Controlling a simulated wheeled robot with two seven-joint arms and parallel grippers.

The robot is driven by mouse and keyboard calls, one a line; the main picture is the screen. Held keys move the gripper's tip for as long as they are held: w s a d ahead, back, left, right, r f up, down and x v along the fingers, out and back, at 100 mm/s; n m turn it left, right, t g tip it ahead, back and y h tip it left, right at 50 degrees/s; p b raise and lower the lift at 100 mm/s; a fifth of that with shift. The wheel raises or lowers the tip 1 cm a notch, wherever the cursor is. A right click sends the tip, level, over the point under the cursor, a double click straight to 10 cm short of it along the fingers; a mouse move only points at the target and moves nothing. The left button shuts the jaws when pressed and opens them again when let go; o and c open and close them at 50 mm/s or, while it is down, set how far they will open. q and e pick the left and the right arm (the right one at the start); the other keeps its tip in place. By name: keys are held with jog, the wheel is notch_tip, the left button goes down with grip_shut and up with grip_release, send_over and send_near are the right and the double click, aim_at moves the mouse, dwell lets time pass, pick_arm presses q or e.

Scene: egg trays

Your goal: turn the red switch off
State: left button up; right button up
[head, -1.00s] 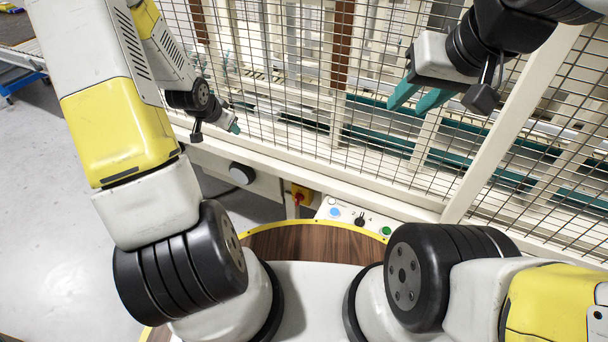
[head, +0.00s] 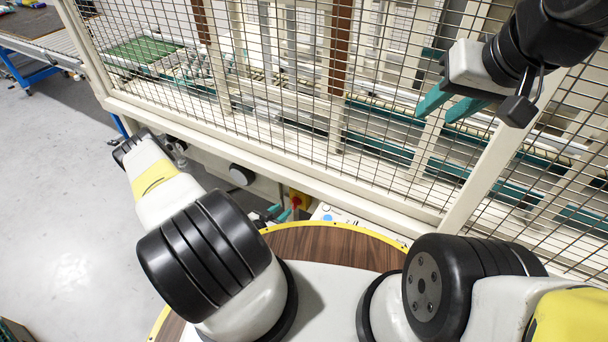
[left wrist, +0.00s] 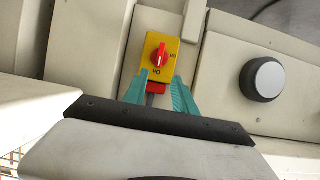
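The red switch (left wrist: 160,56) is a rotary knob on a yellow box (left wrist: 149,43) fixed to a cream frame. In the head view the switch (head: 297,201) shows just right of my left gripper (head: 277,214). My right gripper (head: 449,106) is open and empty, high in front of the mesh fence.
A white round knob with a dark rim (left wrist: 264,78) sits right of the switch in the left wrist view. A cream panel with a blue button (head: 327,217) lies right of the switch in the head view. The mesh fence (head: 270,100) rises behind. Open floor lies left.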

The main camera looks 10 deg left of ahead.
aim_at(293, 203)
pick_arm(q)
jog(key=x, duration=0.8)
jog(key=shift+s+d, duration=0.1)
jog(key=shift+d, duration=0.1)
grip_shut()
